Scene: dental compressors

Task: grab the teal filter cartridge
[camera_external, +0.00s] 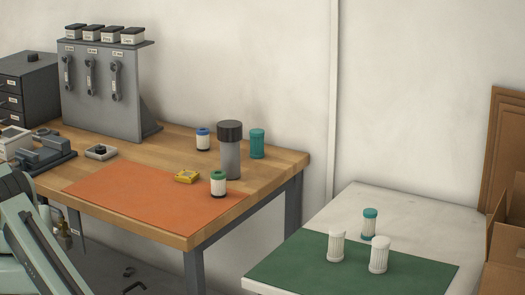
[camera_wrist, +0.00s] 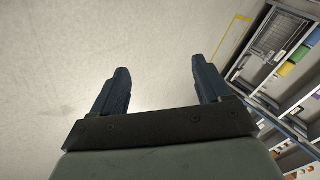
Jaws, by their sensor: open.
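A teal cylinder (camera_external: 257,144) with a darker teal lid, which looks like the teal filter cartridge, stands upright on the wooden workbench, behind and right of a tall grey cylinder with a black cap (camera_external: 230,150). No cartridge shows in that view. My arm is at the lower left of the external view, far from both; its fingers are not visible there.
Blue-topped (camera_external: 203,139) and green-topped (camera_external: 218,183) cartridges and a yellow item (camera_external: 186,177) are near the grey cylinder. An orange mat (camera_external: 150,200) lies mostly clear. A grey tool rack (camera_external: 125,115) stands behind.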

